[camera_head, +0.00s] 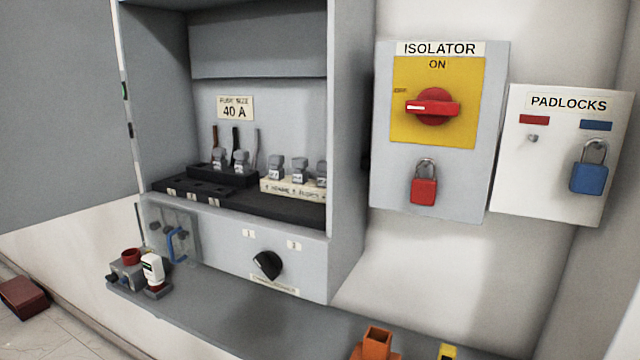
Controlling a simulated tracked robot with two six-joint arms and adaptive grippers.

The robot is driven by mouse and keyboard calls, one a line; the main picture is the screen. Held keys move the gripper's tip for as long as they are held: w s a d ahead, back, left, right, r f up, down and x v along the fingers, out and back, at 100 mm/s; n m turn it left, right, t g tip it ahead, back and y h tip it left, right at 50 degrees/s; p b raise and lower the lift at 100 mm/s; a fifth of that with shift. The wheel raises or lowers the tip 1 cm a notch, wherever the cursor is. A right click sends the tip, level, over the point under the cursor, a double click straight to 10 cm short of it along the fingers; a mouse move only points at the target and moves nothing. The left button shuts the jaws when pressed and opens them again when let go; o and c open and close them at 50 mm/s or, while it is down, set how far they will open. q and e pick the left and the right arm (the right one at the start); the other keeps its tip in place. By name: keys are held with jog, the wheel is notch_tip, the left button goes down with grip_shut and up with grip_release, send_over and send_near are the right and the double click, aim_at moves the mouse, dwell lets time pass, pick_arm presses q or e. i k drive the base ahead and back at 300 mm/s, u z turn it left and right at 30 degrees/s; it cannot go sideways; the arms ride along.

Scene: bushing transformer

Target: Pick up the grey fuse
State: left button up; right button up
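No single part stands out for sure as the grey fuse. Several small grey blocks, one of them here (275,168), sit upright in a row inside the open grey cabinet (345,150). Two are on a black base (232,178) at the left, with dark and grey leads rising behind them. The others are on a cream strip (290,188) with lettering at the right. A label (235,107) above reads "FUSE SIZE 40 A". Neither of my grippers is in view.
The grey shelf below holds a white device (152,268), a red round part (131,257) and an orange holder (376,345). A black knob (267,265) juts from the cabinet front. At right are a red isolator switch (433,107), red padlock (424,190) and blue padlock (589,178).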

aim_at(321, 166)
jog(key=u, duration=0.15)
jog(key=k, duration=0.5)
jog(key=u, duration=1.05)
jog(key=i, duration=0.45)
jog(key=u, duration=1.15)
jog(key=i, duration=0.35)
jog(key=z, duration=2.85)
jog(key=i, duration=0.6)
jog(key=z, duration=0.1)
